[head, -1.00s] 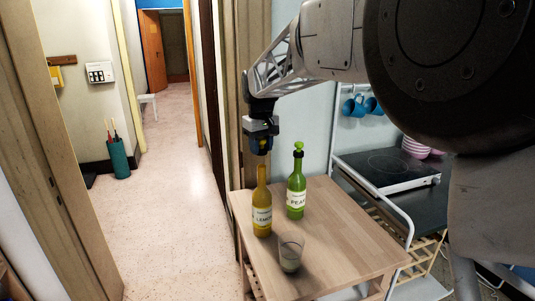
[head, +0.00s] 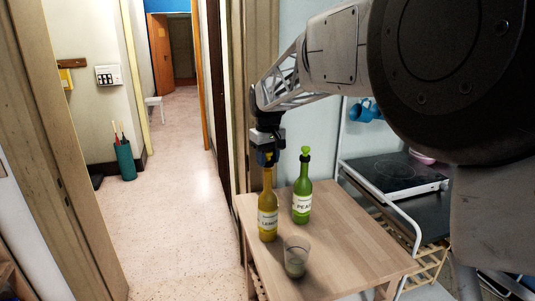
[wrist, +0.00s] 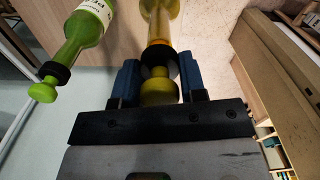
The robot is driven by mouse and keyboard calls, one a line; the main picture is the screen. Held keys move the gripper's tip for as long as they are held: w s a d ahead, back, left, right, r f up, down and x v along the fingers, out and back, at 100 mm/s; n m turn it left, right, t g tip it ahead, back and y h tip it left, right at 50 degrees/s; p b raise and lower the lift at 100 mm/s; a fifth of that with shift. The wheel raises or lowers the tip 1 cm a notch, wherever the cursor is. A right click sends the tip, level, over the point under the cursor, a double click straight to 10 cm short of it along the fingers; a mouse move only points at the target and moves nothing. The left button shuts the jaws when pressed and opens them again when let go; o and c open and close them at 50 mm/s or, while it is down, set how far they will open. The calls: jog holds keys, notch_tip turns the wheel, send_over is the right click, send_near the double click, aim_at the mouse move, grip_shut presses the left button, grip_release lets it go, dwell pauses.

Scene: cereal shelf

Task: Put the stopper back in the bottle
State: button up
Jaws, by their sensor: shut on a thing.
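The yellow bottle (head: 268,215), labelled lemon, stands upright at the left of the small wooden table. My gripper (head: 268,159) is directly above its neck, pointing down. In the wrist view my gripper (wrist: 158,90) has its blue fingers on both sides of a yellow stopper (wrist: 158,93) and is shut on it. The stopper's dark collar (wrist: 158,58) lines up with the yellow bottle's neck (wrist: 160,28) and appears to meet its mouth. I cannot tell how deep the stopper sits. In the head view the fingers hide most of the stopper.
A green pear bottle (head: 302,195) with its green stopper (head: 305,151) in place stands close on the right. A clear glass (head: 296,258) stands in front. The wooden table (head: 350,245) is bare to the right. A hob (head: 395,172) lies beyond it.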

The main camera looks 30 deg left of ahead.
jog(key=shift+f, duration=0.6)
jog(key=shift+f, duration=0.2)
dwell(1.9)
jog(key=o, duration=1.5)
jog(key=shift+c, duration=0.2)
jog(key=shift+r, duration=0.2)
jog(key=shift+r, duration=2.05)
jog(key=shift+c, duration=0.2)
grip_shut()
